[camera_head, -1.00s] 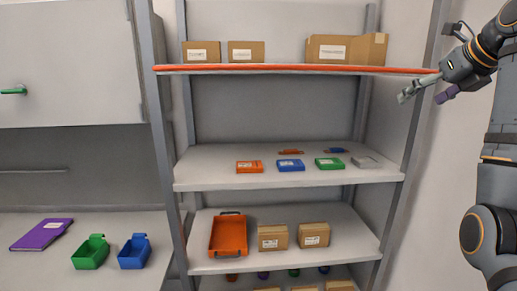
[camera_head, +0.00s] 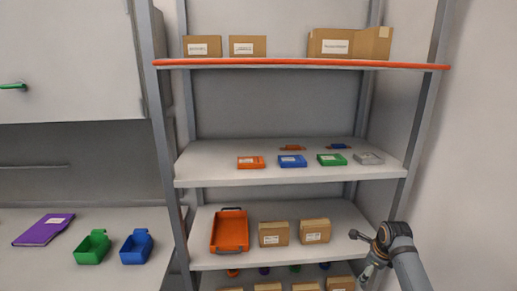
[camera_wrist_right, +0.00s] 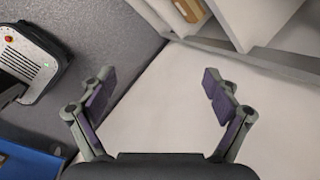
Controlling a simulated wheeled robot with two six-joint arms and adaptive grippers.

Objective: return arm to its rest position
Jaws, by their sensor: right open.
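My right arm (camera_head: 402,254) shows at the lower right of the head view, in front of the right end of the shelf rack. Its gripper is only partly visible there, low and near the frame's bottom edge. In the right wrist view, my right gripper (camera_wrist_right: 158,88) has its two purple-padded fingers wide apart, with nothing between them. Pale floor lies beyond the fingers. My left arm and gripper are not in view.
The shelf rack's orange-edged board (camera_head: 300,64) holds cardboard boxes. Below are small coloured cases, then an orange tray (camera_head: 215,248) and boxes. A counter at left holds a purple binder (camera_head: 44,230), a green bin (camera_head: 92,248) and a blue bin (camera_head: 136,248).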

